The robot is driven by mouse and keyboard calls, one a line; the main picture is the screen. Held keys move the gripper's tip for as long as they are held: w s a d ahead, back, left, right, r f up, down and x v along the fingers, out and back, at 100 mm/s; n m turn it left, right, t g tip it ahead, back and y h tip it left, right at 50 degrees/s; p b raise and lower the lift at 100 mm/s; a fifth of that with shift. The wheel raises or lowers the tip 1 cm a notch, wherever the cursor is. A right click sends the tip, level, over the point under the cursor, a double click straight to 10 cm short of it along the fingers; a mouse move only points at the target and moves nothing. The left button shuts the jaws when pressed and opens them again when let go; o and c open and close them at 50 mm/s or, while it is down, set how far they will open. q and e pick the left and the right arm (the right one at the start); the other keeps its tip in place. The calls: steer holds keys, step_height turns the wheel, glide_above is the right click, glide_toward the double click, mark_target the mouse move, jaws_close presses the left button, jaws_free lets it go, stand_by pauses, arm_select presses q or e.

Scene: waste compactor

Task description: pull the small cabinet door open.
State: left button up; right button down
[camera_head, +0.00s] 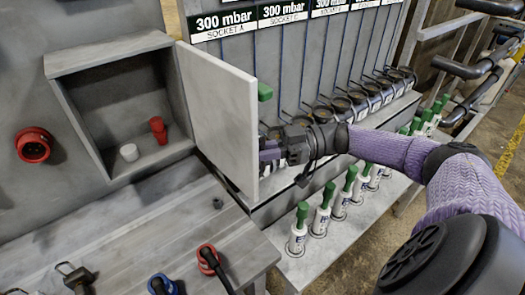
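The small cabinet (66,98) is mounted on the grey wall at the left. Its pale grey door (218,112) stands swung well open, showing the inside. A green handle (265,92) sticks out past the door's free edge, on its outer side. My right gripper (268,156) is at the door's free edge, below the green handle and apart from it. Its fingertips are partly hidden by the door, so I cannot tell whether they touch it or how far apart they are. My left gripper is not in view.
A white cup (129,152) and a red cup (158,130) stand inside the cabinet. A red socket (34,145) is on the wall. Several green-topped bottles (321,210) line a shelf under my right arm. Blue and red connectors (208,258) are on the lower ledge.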

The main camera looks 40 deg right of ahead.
stand_by(0.3)
steer(key=c, duration=0.7)
jaws_free()
steer(key=shift+d, duration=0.1)
steer(key=b+v, duration=0.2)
steer(key=v, duration=0.7)
steer(key=shift+s+d, duration=0.15)
steer(key=shift+d, duration=0.2)
